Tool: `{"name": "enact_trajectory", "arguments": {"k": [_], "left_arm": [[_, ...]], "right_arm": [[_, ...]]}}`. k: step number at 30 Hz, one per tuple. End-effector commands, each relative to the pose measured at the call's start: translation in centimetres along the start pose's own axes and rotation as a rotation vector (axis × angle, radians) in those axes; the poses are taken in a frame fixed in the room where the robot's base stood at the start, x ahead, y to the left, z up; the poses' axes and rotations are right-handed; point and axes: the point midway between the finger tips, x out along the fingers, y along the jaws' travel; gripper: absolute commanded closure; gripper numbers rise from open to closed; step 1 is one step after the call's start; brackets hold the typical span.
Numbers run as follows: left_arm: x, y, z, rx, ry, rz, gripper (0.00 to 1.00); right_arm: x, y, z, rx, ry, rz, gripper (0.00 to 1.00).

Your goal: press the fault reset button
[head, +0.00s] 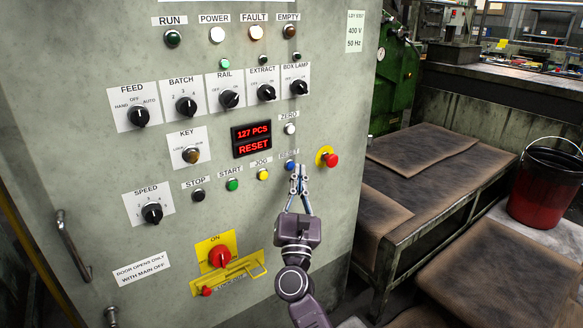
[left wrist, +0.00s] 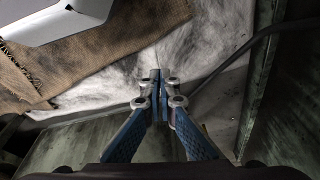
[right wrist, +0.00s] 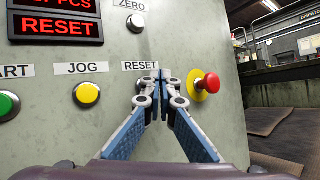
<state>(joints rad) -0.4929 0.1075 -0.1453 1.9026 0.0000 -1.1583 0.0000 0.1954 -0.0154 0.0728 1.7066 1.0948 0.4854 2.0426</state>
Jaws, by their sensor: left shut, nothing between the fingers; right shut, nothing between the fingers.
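The blue reset button (head: 290,164) sits on the grey panel under its RESET label, right of the yellow JOG button (head: 263,174). My right gripper (head: 299,168) is shut and empty, its tips over the panel beside the blue button. In the right wrist view the tips of the right gripper (right wrist: 160,75) stand just right of the RESET label (right wrist: 140,65) and hide the button; I cannot tell whether they touch it. My left gripper (left wrist: 158,76) is shut and empty above the floor, outside the head view. The display (head: 252,139) reads "127 PCS RESET".
A red emergency stop (head: 331,160) on a yellow plate lies close right of the right gripper. The ZERO button (head: 290,129) is above. The red main switch (head: 221,256) and a yellow bar handle are lower left. A bench (head: 440,150) and red bucket (head: 545,185) stand right.

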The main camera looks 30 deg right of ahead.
Motion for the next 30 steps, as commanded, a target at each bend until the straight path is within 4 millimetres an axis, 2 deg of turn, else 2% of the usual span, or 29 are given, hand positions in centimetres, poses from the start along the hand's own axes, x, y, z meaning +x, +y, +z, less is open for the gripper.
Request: {"name": "enact_trajectory", "arguments": {"k": [4,11,16,30], "left_arm": [[-0.1,0.0,0.1,0.0,-0.006,0.0,1.0],[-1.6,-0.1,-1.2,-0.002,0.018,-0.001,1.0],[-2.2,-0.1,-0.8,-0.004,0.01,-0.001,1.0],[-2.2,-0.1,-0.6,-0.003,0.007,-0.002,1.0]], "right_arm": [[0.1,0.1,-0.2,0.0,0.0,0.0,1.0],[0.5,0.3,-0.4,0.001,0.0,0.0,1.0],[0.6,0.4,-0.4,0.001,0.0,0.0,1.0],[0.6,0.5,-0.4,0.001,0.0,0.0,1.0]]}}
